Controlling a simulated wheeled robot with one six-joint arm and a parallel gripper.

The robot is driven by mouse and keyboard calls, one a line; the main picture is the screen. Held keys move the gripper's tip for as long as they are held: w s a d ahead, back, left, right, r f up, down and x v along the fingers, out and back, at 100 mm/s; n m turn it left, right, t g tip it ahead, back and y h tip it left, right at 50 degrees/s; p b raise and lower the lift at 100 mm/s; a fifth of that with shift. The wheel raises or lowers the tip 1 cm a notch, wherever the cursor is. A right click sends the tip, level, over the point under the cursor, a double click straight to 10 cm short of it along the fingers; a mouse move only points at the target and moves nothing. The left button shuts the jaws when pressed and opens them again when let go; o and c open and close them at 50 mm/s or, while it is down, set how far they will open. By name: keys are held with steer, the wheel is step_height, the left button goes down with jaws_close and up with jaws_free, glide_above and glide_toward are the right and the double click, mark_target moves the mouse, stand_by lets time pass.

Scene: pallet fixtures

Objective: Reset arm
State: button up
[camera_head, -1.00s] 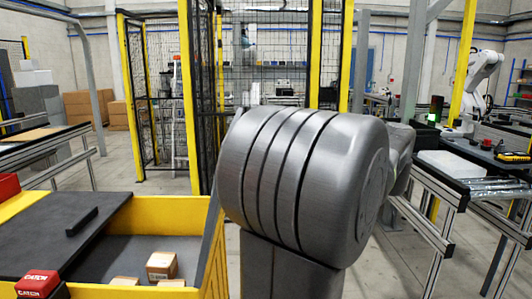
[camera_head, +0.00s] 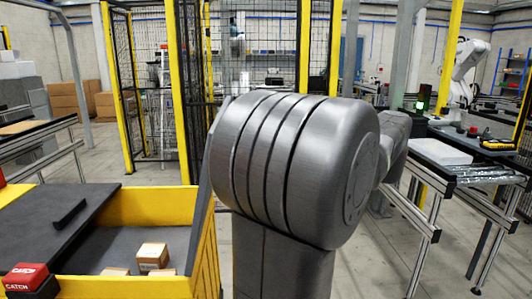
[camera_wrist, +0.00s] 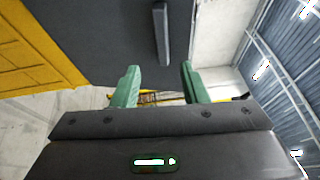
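My gripper (camera_wrist: 158,85) shows in the wrist view with its two green fingers spread apart and nothing between them. A dark grey surface with a raised dark bar (camera_wrist: 161,35) lies beyond the fingertips. My gripper is not visible in the head view, where my large grey arm joint fills the middle and hides what is behind it.
A yellow bin (camera_head: 206,262) at the lower left holds several small cardboard boxes (camera_head: 152,256). A red box (camera_head: 26,278) sits at its near left. Metal-framed tables (camera_head: 430,218) stand at the right. A yellow-posted mesh cage (camera_head: 180,90) is behind. Floor between is clear.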

steer(key=p+x, duration=0.1)
steer(key=x, duration=0.9)
steer(key=shift+a, duration=0.4)
steer(key=shift+w, duration=0.1)
